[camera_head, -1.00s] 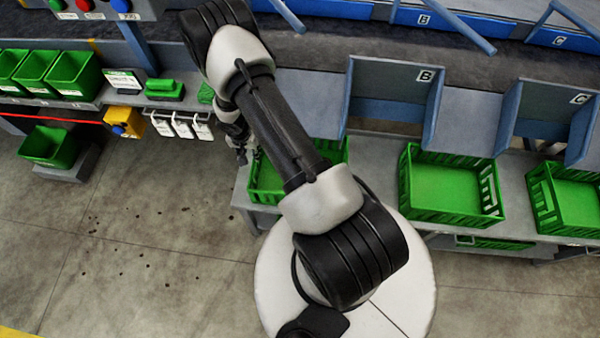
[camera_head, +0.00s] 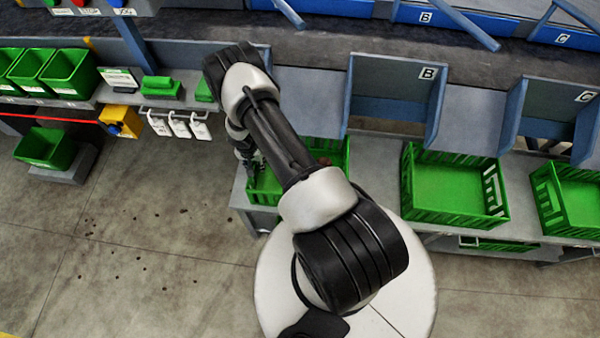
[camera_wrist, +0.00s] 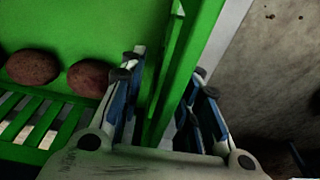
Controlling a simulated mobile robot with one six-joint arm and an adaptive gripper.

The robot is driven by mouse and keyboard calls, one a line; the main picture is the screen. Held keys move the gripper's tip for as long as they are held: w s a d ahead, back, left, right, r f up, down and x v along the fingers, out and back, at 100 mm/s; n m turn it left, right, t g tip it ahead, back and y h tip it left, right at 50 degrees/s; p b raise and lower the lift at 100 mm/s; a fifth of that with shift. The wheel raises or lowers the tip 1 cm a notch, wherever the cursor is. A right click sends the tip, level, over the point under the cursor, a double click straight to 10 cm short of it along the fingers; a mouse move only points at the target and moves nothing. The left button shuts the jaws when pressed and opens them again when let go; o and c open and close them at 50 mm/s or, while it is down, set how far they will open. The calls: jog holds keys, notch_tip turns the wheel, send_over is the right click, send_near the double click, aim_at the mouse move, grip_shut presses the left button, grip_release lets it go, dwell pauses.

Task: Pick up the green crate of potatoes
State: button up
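The green crate (camera_wrist: 130,25) fills the upper left of the wrist view, with reddish-brown potatoes (camera_wrist: 33,67) lying inside beside its slatted side. In the head view the crate (camera_head: 338,158) sits on the grey bench and is partly hidden behind my arm. My gripper (camera_wrist: 166,85) is open in the wrist view. One finger is inside the crate and the other outside, with the crate's side wall between them. Gaps show between the fingers and the wall. In the head view my gripper (camera_head: 250,167) is at the crate's left end, small and partly hidden.
Two more green crates stand to the right on the bench, one in the middle (camera_head: 408,180) and one at the right edge (camera_head: 548,195). Blue-grey chutes (camera_head: 398,85) stand behind them. A shelf with green bins (camera_head: 68,75) is at left. The floor at left is open, with scattered specks.

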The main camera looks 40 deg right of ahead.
jog(key=shift+c, duration=0.2)
grip_shut()
jog(key=shift+r, duration=0.1)
dwell(0.5)
